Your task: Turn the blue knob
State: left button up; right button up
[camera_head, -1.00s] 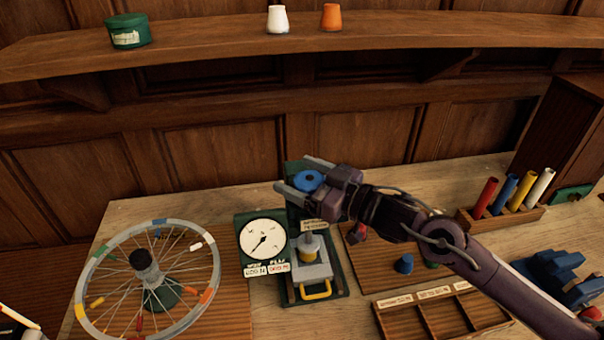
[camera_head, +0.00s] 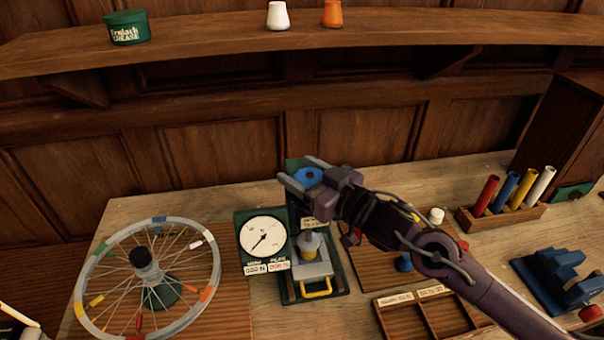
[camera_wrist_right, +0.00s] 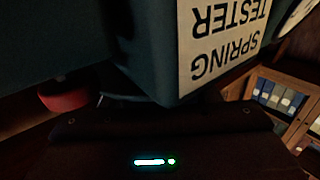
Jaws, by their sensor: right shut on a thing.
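The blue knob (camera_head: 312,176) sits on top of the green spring tester (camera_head: 334,288), at the middle of the bench. My right gripper (camera_head: 297,172) is shut on the blue knob, with one finger on either side of it. The tester has a round white dial (camera_head: 262,237) with a black needle, a grey press with a yellow part under it, and a yellow handle (camera_head: 316,290). The right wrist view shows the tester's label (camera_wrist_right: 228,40) upside down, close by; the knob is not clear there. My left gripper is not in view.
A spoked wheel (camera_head: 209,289) stands at the left. A divided wooden tray (camera_head: 378,305), a rack of coloured tubes (camera_head: 508,216) and a blue stepped block (camera_head: 556,277) lie at the right. A shelf (camera_head: 210,47) runs above the bench.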

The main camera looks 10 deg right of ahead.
jog(key=m+t+h+b, duration=0.1)
jog(key=h, duration=0.1)
jog(key=m+t+h+b, duration=0.1)
jog(key=m+h, duration=0.1)
jog(key=shift+w+d+f+m+h+b, duration=0.1)
jog(key=shift+d+f+m+h+b, duration=0.1)
jog(key=shift+m+h+b, duration=0.15)
jog(key=m+t+h, duration=0.1)
jog(key=h, duration=0.2)
jog(key=shift+r+m+b, duration=0.15)
jog(key=shift+m+b, duration=0.15)
jog(key=shift+m, duration=0.05)
jog(key=shift+d+r+m+h+p, duration=0.15)
jog(key=shift+m+h+p, duration=0.25)
jog(key=shift+m+h, duration=0.6)
jog(key=m+h+p, duration=0.1)
jog(key=h+p, duration=0.1)
jog(key=h, duration=0.1)
jog(key=m+h+p, duration=0.1)
jog(key=h, duration=0.1)
jog(key=shift+d+r+m+p, duration=0.15)
jog(key=shift+d+m+p, duration=0.15)
jog(key=shift+d+p, duration=0.05)
jog(key=shift+d+m+g+h+p, duration=0.2)
jog(key=shift+m+g+h+p, duration=0.65)
jog(key=shift+h, duration=0.8)
jog(key=shift+m, duration=0.25)
jog(key=o, duration=1)
jog(key=shift+f, duration=0.2)
